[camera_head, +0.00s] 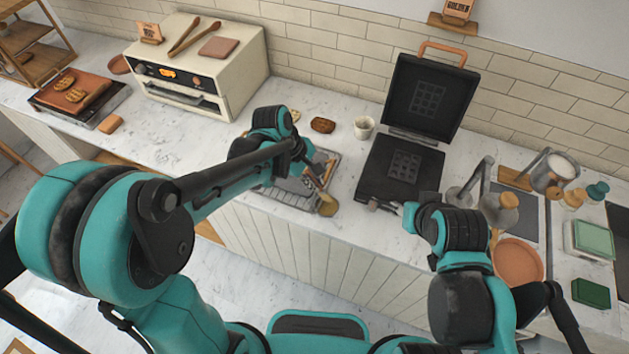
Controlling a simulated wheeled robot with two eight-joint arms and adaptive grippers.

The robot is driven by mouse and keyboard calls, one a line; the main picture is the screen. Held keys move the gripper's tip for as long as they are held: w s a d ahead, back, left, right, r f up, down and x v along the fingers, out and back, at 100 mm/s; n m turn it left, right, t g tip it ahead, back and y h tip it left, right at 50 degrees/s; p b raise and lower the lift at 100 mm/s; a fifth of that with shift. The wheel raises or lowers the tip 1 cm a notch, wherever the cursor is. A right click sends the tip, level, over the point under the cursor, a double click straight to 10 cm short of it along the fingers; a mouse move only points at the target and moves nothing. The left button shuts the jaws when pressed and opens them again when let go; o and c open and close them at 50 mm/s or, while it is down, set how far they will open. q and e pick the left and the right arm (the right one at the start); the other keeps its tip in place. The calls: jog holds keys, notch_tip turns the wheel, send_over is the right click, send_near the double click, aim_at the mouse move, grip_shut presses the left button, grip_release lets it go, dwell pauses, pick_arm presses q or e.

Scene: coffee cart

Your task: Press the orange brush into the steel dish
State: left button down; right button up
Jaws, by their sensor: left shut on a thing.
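My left gripper (308,174) is over the steel dish (284,199), a shallow metal tray on the counter in front of the waffle iron's left side. It is shut on the orange brush (329,173), whose slim handle shows at the jaws. My forearm and gripper hide much of the brush and part of the dish. I cannot tell whether the brush touches the dish. A tan rounded piece (327,209) shows at the dish's right front corner. My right gripper (384,206) is by the front edge of the waffle iron; its jaw opening is too small to judge.
The open black waffle iron (388,176) stands right of the dish. A white cup (364,127) and a brown round item (322,125) sit behind. A cream toaster oven (222,75) is at left. An orange plate (518,262) lies at right.

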pick_arm(q)
jog(key=shift+r+p, duration=1.55)
jog(key=shift+r, duration=0.8)
jog(key=shift+f, duration=0.15)
